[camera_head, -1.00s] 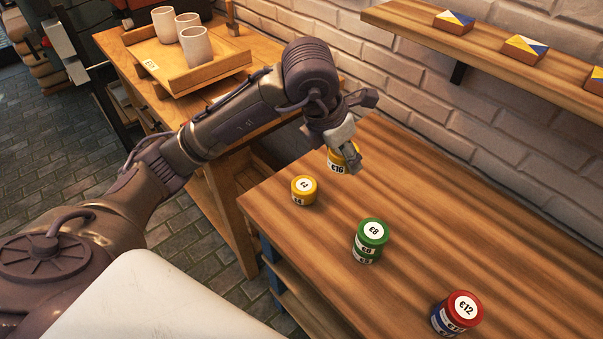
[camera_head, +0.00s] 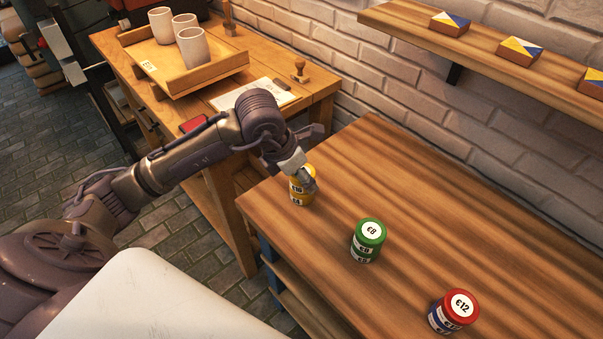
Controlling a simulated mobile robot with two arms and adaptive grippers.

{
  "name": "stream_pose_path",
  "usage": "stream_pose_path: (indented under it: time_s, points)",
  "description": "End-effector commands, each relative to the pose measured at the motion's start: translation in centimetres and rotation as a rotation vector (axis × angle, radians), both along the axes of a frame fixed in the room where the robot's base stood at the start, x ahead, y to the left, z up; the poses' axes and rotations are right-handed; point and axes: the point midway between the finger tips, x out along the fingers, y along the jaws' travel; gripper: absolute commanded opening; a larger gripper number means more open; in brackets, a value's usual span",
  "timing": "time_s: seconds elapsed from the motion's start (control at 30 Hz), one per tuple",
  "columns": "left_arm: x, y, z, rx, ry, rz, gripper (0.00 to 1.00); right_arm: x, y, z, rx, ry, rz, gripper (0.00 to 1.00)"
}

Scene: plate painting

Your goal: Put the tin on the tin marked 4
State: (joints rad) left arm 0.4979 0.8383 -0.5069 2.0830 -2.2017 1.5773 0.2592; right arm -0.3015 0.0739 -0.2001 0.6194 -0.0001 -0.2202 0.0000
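My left gripper (camera_head: 303,176) is around a yellow tin marked 16 (camera_head: 296,186) at the left end of the wooden table. This tin sits directly above the yellow tin marked 4 (camera_head: 299,201), lined up with it. The two look to be touching, but I cannot tell whether the upper tin rests its weight there. The gripper's fingers are at the sides of the upper tin and partly hide it. My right gripper is not in view.
A green tin stack marked 8 (camera_head: 368,240) and a red and blue stack marked 12 (camera_head: 453,311) stand farther right on the table (camera_head: 430,220). A shelf (camera_head: 480,65) with patterned tiles is on the wall. A side bench (camera_head: 300,88) holds a tray of cups.

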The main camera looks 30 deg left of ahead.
Motion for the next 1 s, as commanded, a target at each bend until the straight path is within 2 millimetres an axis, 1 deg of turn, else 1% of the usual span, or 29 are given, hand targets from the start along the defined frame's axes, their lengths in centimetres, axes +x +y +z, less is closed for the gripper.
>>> stream_pose_path:
  time_s: [0.17,0.2,0.27,0.3,0.33,0.6,0.7,0.73,0.87,1.0]
  points:
    - [0.0,0.0,-0.4,0.0,-0.001,0.0,0.2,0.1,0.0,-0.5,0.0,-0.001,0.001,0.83]
    - [0.0,0.0,-0.2,0.0,0.0,0.0,0.66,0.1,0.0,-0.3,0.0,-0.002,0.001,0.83]
    - [0.0,0.0,-0.2,0.0,0.0,0.0,0.76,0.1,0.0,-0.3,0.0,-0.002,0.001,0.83]
    - [0.0,0.0,-0.2,0.0,0.0,0.0,0.82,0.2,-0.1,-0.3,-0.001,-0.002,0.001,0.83]
    - [0.0,0.0,-0.2,0.0,0.0,0.0,0.84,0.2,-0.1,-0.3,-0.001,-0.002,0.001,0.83]
    - [0.0,0.0,-0.2,0.0,0.0,0.0,0.84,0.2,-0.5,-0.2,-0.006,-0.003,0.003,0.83]
    - [0.0,0.0,0.3,0.0,0.0,0.0,0.84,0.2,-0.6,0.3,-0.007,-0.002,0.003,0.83]
    - [-0.1,0.1,0.4,0.0,-0.001,0.0,0.84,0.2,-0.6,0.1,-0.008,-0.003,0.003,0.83]
    - [-0.7,0.4,2.2,0.002,-0.004,-0.002,0.84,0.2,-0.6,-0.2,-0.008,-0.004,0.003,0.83]
    - [-1.7,1.0,5.1,0.003,-0.007,-0.001,0.84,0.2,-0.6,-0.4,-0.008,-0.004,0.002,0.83]
